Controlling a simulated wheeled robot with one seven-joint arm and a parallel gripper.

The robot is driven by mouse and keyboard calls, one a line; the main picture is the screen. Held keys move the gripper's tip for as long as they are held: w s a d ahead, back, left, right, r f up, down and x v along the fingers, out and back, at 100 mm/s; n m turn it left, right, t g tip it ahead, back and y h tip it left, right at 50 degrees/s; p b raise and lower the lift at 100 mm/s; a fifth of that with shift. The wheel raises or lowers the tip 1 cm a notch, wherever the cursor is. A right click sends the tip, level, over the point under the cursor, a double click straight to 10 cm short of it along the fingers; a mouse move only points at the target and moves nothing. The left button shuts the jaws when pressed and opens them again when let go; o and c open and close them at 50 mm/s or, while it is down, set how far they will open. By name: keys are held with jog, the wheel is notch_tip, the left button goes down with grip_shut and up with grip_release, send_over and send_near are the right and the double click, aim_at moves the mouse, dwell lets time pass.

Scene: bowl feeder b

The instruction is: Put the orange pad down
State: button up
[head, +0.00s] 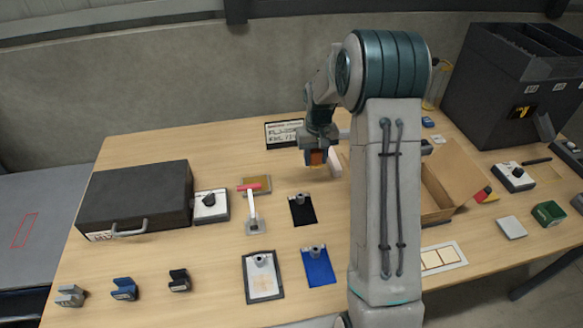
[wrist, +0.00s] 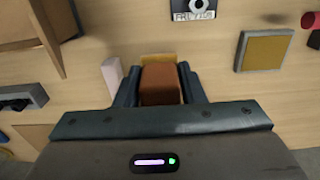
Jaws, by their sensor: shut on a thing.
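My gripper (head: 317,163) is shut on the orange pad (wrist: 160,84), an orange-brown block that shows between its two fingers in the wrist view. A yellowish part shows just beyond the block, at the fingertips; I cannot tell whether it belongs to the pad. In the head view the orange pad (head: 317,157) is at the gripper's lower end, over the back middle of the table. The gap between pad and tabletop is hard to judge. A tan square pad in a dark frame (head: 257,185) lies to the left; it also shows in the wrist view (wrist: 268,51).
A pale upright block (head: 335,161) stands close beside my gripper, also in the wrist view (wrist: 113,75). A red-handled press (head: 252,208), a black plate (head: 303,210) and a blue plate (head: 318,267) lie nearer. A cardboard box (head: 450,177) stands right.

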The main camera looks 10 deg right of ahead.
jog(key=w+d+r+b, duration=0.1)
jog(key=w+d, duration=0.2)
jog(key=d, duration=0.2)
jog(key=p, duration=0.3)
send_over(293, 171)
notch_tip(293, 171, down, 6)
jog(key=shift+d+f, duration=0.1)
jog(key=shift+d, duration=0.05)
jog(key=shift+w+f, duration=0.1)
jog(key=shift+f, duration=0.05)
jog(key=shift+f+p, duration=0.6)
jog(key=shift+f, duration=1.55)
jog(key=o, duration=1)
